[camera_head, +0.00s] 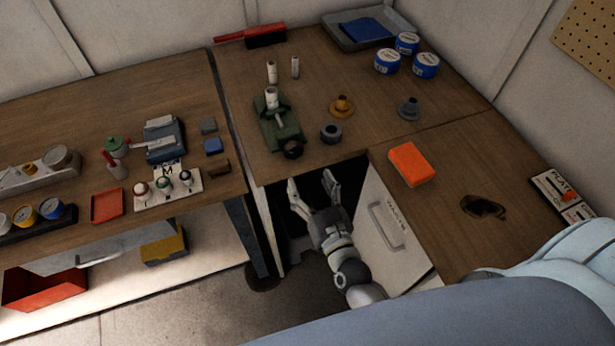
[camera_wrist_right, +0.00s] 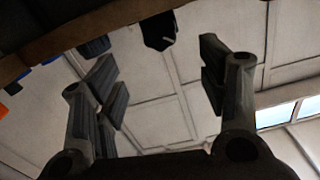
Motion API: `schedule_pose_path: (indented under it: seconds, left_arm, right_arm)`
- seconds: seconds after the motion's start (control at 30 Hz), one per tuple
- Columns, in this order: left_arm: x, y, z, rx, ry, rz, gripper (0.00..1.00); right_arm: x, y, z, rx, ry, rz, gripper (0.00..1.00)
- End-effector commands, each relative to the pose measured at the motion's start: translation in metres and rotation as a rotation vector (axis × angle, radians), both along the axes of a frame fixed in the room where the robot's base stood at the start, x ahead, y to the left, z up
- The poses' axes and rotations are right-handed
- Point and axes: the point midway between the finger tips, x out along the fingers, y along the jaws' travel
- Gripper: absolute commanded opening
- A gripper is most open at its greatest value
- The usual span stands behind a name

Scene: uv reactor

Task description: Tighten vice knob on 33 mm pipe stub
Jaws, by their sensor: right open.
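A green vice (camera_head: 279,125) stands on the wooden bench near its front left edge. A white pipe stub (camera_head: 271,97) stands upright at the vice's far end. The dark round vice knob (camera_head: 293,149) is at the vice's near end, by the bench edge. My right gripper (camera_head: 313,190) is open and empty, in front of the bench edge, below and nearer than the knob. In the right wrist view the open fingers (camera_wrist_right: 155,95) have nothing between them. A dark shape (camera_wrist_right: 159,30) shows at the bench edge above them; I cannot tell surely what it is. My left gripper is not in view.
Two white stubs (camera_head: 272,71) stand behind the vice. A grey ring (camera_head: 331,133), an orange flanged part (camera_head: 341,106) and a grey flanged part (camera_head: 409,108) are to its right. An orange block (camera_head: 411,164) lies nearer. A white cabinet door (camera_head: 391,231) is beside my right arm.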

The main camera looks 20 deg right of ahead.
Motion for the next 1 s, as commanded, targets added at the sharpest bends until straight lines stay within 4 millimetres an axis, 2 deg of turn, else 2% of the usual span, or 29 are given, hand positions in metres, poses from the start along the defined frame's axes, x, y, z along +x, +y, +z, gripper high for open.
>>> schedule_pose_path:
  seconds: [0.3, 0.53, 0.73, 0.87, 1.0]
  left_arm:
    - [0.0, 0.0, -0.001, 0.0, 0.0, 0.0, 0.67]
    - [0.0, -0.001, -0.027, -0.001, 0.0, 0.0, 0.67]
    - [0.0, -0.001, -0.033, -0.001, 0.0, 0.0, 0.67]
    - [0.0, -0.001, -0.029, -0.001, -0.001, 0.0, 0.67]
    - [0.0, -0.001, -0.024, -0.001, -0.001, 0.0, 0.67]
  right_arm:
    - [-0.001, 0.0, -0.001, -0.004, 0.0, 0.001, 0.67]
    - [0.0, 0.002, -0.005, -0.11, -0.01, 0.004, 0.67]
    - [0.003, 0.001, -0.003, -0.182, -0.006, -0.001, 0.67]
    - [0.013, 0.001, 0.0, -0.186, -0.007, 0.0, 0.67]
    - [0.034, 0.001, 0.001, -0.185, -0.006, 0.0, 0.67]
